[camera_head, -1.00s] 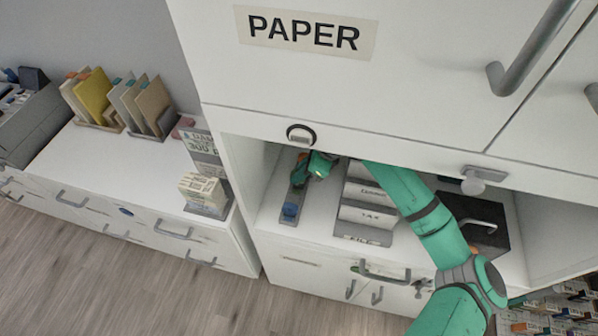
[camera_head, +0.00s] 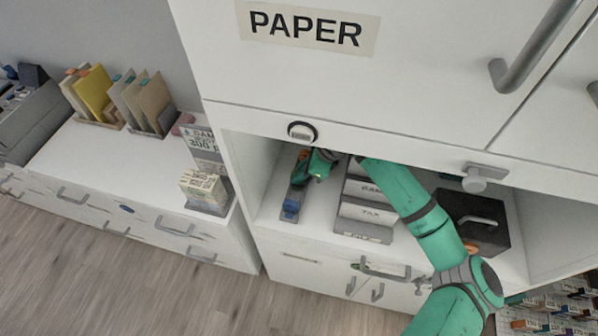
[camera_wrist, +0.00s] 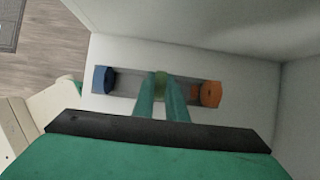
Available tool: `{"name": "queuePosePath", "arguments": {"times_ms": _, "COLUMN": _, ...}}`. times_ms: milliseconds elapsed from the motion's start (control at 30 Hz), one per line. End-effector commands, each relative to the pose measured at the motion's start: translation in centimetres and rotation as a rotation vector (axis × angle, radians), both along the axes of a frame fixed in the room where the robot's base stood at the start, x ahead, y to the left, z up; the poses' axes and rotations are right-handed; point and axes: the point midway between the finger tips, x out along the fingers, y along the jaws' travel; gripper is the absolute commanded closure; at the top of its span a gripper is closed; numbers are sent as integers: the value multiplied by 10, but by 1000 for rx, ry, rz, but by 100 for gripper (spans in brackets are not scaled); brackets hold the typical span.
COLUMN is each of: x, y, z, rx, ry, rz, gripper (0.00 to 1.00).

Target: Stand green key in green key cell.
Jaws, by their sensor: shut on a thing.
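My gripper (camera_wrist: 163,98) is shut on the green key (camera_wrist: 161,78), whose olive-green end shows between the fingertips in the wrist view. The key is over the middle of a narrow grey key rack (camera_wrist: 131,80), which has a blue key (camera_wrist: 104,80) at one end and an orange key (camera_wrist: 210,94) at the other. The fingers hide most of the green key and the middle cell, so I cannot tell how deep it sits. In the head view the rack (camera_head: 289,217) lies in the open shelf bay; my gripper (camera_head: 310,168) is at its far part.
A file sorter (camera_head: 363,233) with labelled dividers stands right of the rack. A black box (camera_head: 476,218) with a handle is farther right. The bay's left wall is close to the rack, and the PAPER cabinet front (camera_head: 370,90) overhangs it.

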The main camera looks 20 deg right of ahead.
Motion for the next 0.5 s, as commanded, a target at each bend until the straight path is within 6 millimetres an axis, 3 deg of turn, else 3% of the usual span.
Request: {"name": "queuePosePath", "arguments": {"times_ms": 500, "x": 1, "y": 2, "z": -11, "rx": 1, "ry": -1, "rz": 2, "gripper": 100}}
